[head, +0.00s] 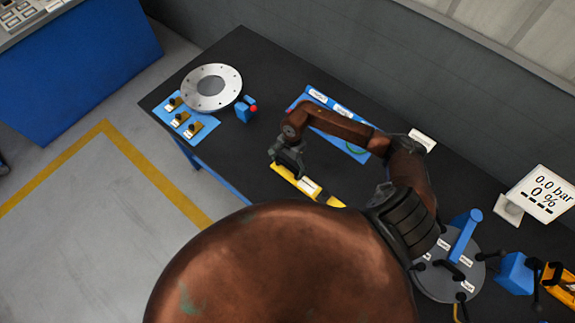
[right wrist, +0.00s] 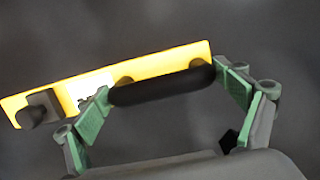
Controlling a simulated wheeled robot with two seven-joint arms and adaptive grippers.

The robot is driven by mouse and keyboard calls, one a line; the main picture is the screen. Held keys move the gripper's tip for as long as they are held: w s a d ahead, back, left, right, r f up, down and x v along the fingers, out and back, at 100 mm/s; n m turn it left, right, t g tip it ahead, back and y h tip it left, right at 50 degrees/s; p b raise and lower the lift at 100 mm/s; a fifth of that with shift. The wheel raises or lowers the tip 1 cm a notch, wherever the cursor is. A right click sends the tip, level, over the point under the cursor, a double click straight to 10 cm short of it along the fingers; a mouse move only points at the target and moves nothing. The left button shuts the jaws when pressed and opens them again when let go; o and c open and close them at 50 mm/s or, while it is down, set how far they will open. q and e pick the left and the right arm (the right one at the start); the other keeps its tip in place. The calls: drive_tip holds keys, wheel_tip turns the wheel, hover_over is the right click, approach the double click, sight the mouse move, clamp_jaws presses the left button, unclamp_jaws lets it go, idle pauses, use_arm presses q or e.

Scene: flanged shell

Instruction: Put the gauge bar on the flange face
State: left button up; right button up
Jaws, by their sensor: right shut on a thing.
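The gauge bar (head: 308,187) is yellow, with a white label and a black handle. My right gripper (head: 288,166) is shut on it, over the near middle of the dark table. In the right wrist view, the green-padded fingers (right wrist: 163,98) close on the two ends of the black handle, and the yellow bar (right wrist: 160,66) lies beyond it, tilted in the picture. I cannot tell its height above the table. The flange face (head: 212,104) is a silver ring with bolt holes and a grey centre, at the table's far left. My left gripper is not in view.
Near the flange are a blue tray (head: 193,132) with several small brass-coloured parts and a blue piece (head: 243,112) with a red knob. A blue mat (head: 318,98) lies behind my arm. At right are a grey disc (head: 435,285) with a blue handle and a display (head: 540,192).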

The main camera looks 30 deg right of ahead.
drive_tip(key=shift+f, duration=0.15)
drive_tip(key=shift+f, duration=0.15)
drive_tip(key=o, duration=1.8)
